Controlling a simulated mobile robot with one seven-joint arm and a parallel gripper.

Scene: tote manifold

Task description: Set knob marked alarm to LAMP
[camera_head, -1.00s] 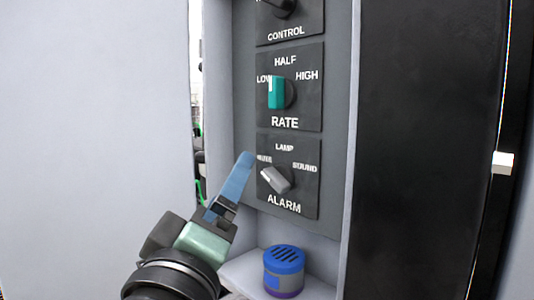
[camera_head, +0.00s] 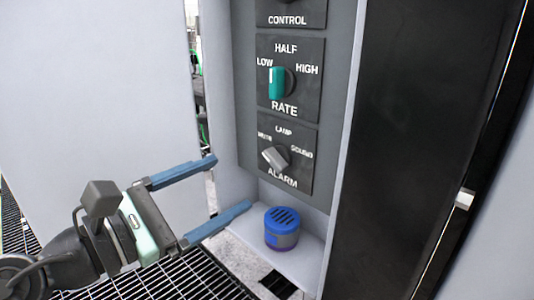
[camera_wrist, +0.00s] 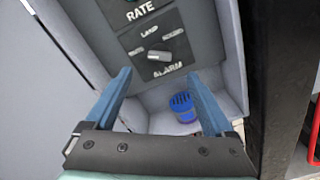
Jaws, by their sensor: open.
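The alarm knob (camera_head: 274,158) is a grey bar handle on the lowest dark plate of the panel. The wrist view also shows the knob (camera_wrist: 158,56). MUTE is at its left, LAMP above it and SOUND at its right. The handle lies slanted in the head view, with one end towards MUTE, not up at LAMP. My gripper (camera_head: 230,182) is open and empty, left of and in front of the knob, touching nothing visible. In the wrist view, the knob lies beyond and between the fingertips of my gripper (camera_wrist: 158,73).
The teal RATE knob (camera_head: 277,83) sits directly above, with the CONTROL plate (camera_head: 290,18) higher. A blue round slotted object (camera_head: 282,228) stands on the ledge below the alarm plate. Pale side walls border the recessed panel, and a black panel (camera_head: 420,120) stands to the right.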

